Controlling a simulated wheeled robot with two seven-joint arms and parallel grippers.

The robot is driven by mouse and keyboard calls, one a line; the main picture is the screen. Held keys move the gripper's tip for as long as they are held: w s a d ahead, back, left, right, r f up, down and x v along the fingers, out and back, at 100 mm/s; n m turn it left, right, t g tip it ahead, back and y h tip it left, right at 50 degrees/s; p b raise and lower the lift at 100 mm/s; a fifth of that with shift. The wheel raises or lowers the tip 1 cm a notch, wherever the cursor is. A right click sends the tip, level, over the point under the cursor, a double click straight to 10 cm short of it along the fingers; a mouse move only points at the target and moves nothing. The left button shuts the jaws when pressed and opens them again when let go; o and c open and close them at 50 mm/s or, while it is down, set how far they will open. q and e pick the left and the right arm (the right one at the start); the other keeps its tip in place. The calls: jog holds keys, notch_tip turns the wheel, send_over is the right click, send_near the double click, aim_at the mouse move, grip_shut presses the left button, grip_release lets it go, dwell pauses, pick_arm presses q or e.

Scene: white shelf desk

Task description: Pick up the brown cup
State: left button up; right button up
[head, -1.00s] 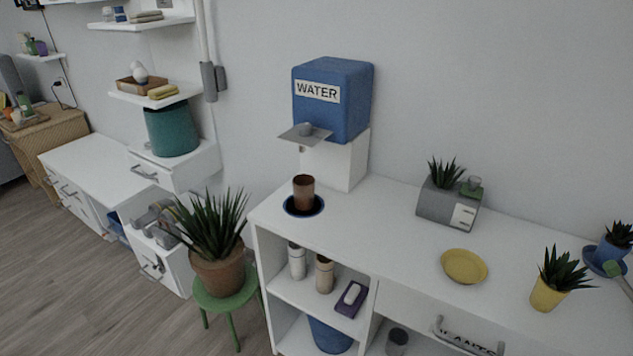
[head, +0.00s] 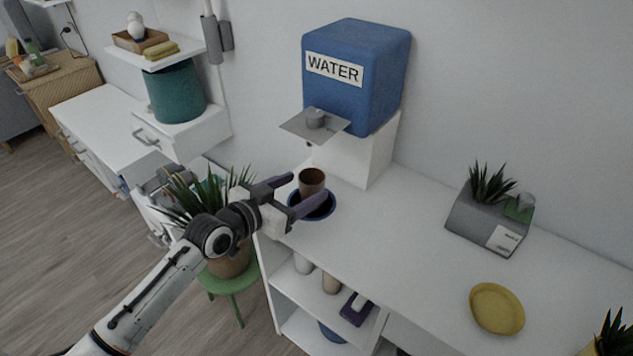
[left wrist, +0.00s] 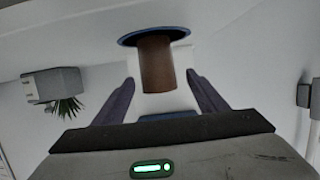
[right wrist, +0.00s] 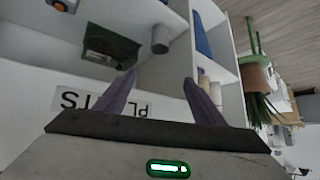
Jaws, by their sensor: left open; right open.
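The brown cup (head: 312,182) stands upright on a dark dish with a blue rim (head: 325,210), at the left end of the white desk top. My left gripper (head: 308,190) is open, with its purple fingers pointing at the cup. In the left wrist view the cup (left wrist: 156,65) appears upside down, between and beyond the two open fingers (left wrist: 160,95). I see no finger touching it.
The blue water dispenser (head: 355,75) with a grey tray (head: 297,126) stands behind and above the cup. A spiky plant (head: 205,190) on a green stool (head: 232,283) is beside the desk. A grey planter (head: 487,225) and yellow plate (head: 497,308) sit right; the desk top between is clear.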

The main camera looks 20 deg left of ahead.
aim_at(318, 179)
pick_arm(q)
jog(key=x, duration=0.2)
jog(key=shift+w+d+f, duration=0.15)
jog(key=shift+w+d, duration=0.1)
jog(key=shift+x, duration=2.65)
jog(key=shift+c, duration=0.3)
jog(key=c, duration=1.1)
jog(key=shift+c, duration=0.6)
jog(key=shift+r, duration=0.25)
